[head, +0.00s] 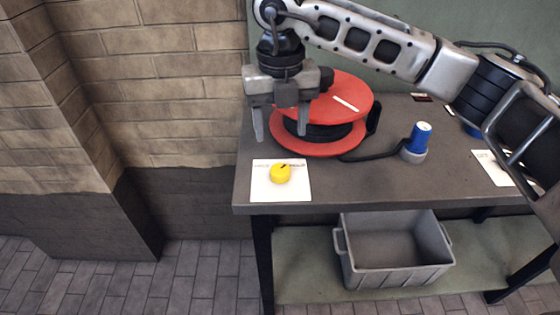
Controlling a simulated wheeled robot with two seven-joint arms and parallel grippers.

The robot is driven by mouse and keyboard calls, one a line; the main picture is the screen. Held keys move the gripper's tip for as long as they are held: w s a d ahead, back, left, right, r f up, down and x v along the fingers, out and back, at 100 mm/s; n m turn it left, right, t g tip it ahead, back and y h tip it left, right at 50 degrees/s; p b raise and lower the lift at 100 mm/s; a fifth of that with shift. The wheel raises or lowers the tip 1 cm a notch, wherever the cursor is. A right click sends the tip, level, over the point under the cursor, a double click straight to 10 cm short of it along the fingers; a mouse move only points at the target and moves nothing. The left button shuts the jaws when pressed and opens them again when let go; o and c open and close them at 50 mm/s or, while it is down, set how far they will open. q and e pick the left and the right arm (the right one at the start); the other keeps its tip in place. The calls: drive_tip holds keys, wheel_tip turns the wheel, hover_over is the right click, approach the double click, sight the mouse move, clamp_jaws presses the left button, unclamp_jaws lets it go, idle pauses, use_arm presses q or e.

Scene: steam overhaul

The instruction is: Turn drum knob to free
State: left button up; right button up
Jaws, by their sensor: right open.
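The drum knob (281,174) is a small yellow round knob with a dark pointer mark at its upper right. It sits on a white label plate (262,190) at the bench's front left corner. The plate carries small print, too small to read. A red cable drum (345,98) with black cable stands behind it. My right gripper (280,138) is open and empty, pointing down above and behind the knob, in front of the drum's left side. It appears apart from the knob. My left gripper is not in view.
The grey bench (390,185) has a blue-topped connector (420,138) joined to the drum's cable. Another white card (492,167) lies at right. A grey bin (398,278) stands on the shelf below. A brick wall (160,90) is at left.

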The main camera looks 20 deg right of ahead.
sight(280, 169)
wheel_tip(280, 169, down, 10)
drive_tip(key=shift+f+p, duration=0.15)
drive_tip(key=shift+p, duration=0.4)
drive_tip(key=c, duration=1)
